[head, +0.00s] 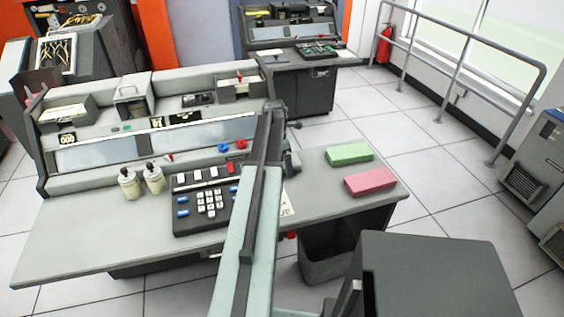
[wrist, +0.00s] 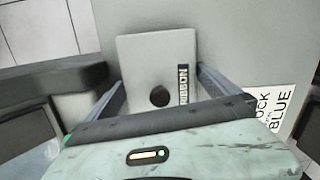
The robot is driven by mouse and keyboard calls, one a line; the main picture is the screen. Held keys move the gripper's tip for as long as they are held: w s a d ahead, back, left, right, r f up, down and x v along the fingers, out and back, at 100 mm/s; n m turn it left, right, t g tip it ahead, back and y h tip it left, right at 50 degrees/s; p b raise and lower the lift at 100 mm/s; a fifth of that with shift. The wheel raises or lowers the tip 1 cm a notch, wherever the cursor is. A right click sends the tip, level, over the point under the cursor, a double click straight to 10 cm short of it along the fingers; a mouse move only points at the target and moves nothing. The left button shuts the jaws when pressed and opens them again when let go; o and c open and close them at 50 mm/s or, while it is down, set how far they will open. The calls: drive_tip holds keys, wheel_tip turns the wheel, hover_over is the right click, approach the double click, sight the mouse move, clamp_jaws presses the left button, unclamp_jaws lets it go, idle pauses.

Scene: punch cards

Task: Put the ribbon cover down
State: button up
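The ribbon cover (wrist: 150,58) is a light grey plate with a dark round knob and a "RIBBON" label. It shows in the wrist view between the two dark fingers of my gripper (wrist: 162,78). A finger meets each side edge of the plate, and my gripper appears shut on it. The plate's near end is hidden behind my gripper's body. Behind the plate is a light grey surface (wrist: 232,35); I cannot tell whether the plate touches it. In the head view my arm hides the gripper and cover.
The grey console desk (head: 90,235) carries a keypad (head: 205,200) and two white bottles (head: 142,182). A green block (head: 348,154) and a pink block (head: 369,181) lie at its right end. A dark bin (head: 325,255) stands below. A "BLOCK BLUE" label (wrist: 272,110) is right of my gripper.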

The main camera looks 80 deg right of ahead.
drive_tip(key=shift+r, duration=0.15)
drive_tip(key=r+p, duration=0.4)
drive_tip(key=w+r+p, duration=0.1)
drive_tip(key=r+p, duration=0.7)
drive_tip(key=shift+w+a+r, duration=0.1)
drive_tip(key=shift+w+a, duration=0.05)
drive_tip(key=shift+a, duration=0.15)
